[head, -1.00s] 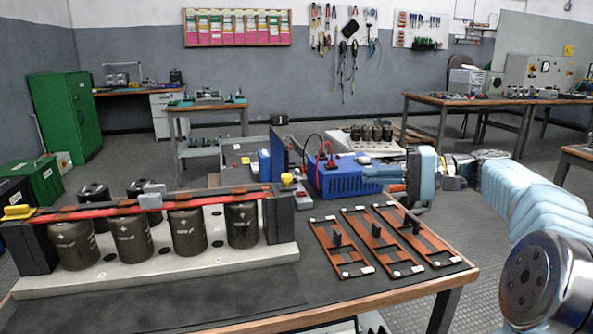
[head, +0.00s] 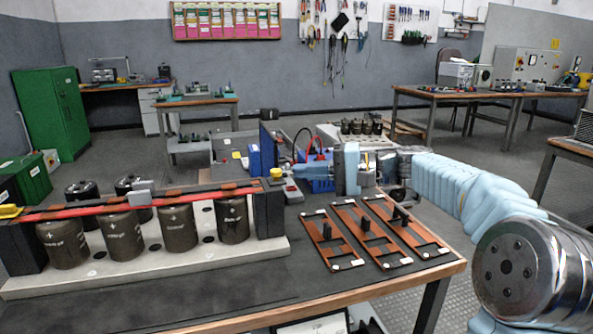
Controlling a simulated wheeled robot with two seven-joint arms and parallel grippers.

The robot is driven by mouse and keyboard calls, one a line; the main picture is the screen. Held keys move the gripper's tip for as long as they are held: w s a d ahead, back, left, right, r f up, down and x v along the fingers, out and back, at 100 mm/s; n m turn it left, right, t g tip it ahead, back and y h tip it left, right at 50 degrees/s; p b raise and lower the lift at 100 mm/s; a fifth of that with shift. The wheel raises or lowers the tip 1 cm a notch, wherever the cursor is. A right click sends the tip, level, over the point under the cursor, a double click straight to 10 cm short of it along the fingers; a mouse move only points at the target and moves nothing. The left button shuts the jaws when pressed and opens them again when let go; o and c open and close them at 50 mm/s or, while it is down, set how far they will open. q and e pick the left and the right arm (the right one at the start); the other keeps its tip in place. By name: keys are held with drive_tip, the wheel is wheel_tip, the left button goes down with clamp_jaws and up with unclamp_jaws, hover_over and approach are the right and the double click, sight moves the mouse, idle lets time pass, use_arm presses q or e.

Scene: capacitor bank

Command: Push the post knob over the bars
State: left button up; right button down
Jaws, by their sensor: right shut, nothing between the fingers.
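A capacitor bank stands on a pale base (head: 270,247) at the left of the table. Red bars (head: 85,211) run along its top between two dark end posts. A yellow post knob (head: 277,173) sits at the top of the right post (head: 268,212), beside the bars' right end. Another yellow knob (head: 10,211) is at the bars' left end. My right gripper (head: 293,170) is shut and empty, pointing left, with its tips close to the right knob; whether they touch it I cannot tell. My left gripper is out of view.
A small grey latch block (head: 141,198) sits on the bars. Three brown frames with black handles (head: 365,223) lie on the table right of the bank. A blue power unit (head: 322,182) is behind my gripper. The black mat in front is clear.

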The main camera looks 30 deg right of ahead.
sight(276, 176)
drive_tip(key=shift+x, duration=1.15)
drive_tip(key=a, duration=0.1)
drive_tip(key=a+b, duration=0.1)
drive_tip(key=shift+w+a, duration=0.25)
drive_tip(key=shift+a, duration=0.1)
